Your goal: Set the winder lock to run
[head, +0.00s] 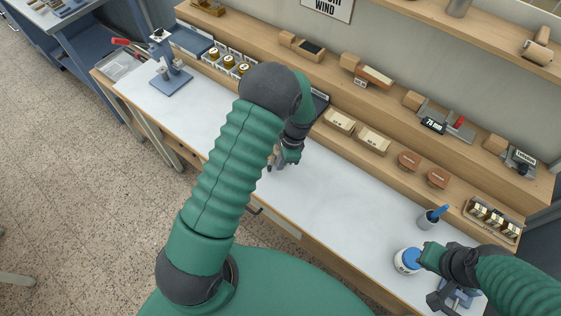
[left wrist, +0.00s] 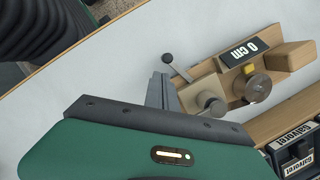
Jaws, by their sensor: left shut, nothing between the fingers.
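In the left wrist view the winder (left wrist: 206,88) is a wooden block with round metal knobs and a display reading 0 cm (left wrist: 244,51). A thin lever with a black ball end (left wrist: 168,58) sticks out from its near side; I take it for the lock, but no run label is readable. My left gripper (left wrist: 160,88) is shut and empty, its fingertips close to the lever; I cannot tell if they touch. In the head view my left gripper (head: 273,160) is low over the bench and my arm hides the winder. My right gripper (head: 428,258) is by a white jar; its fingers are unclear.
The white jar with a blue lid (head: 406,262) and a blue-handled tool in a cup (head: 428,218) stand at the right. Labelled boxes (left wrist: 296,150) are close to the winder. The middle of the white bench top (head: 330,195) is clear.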

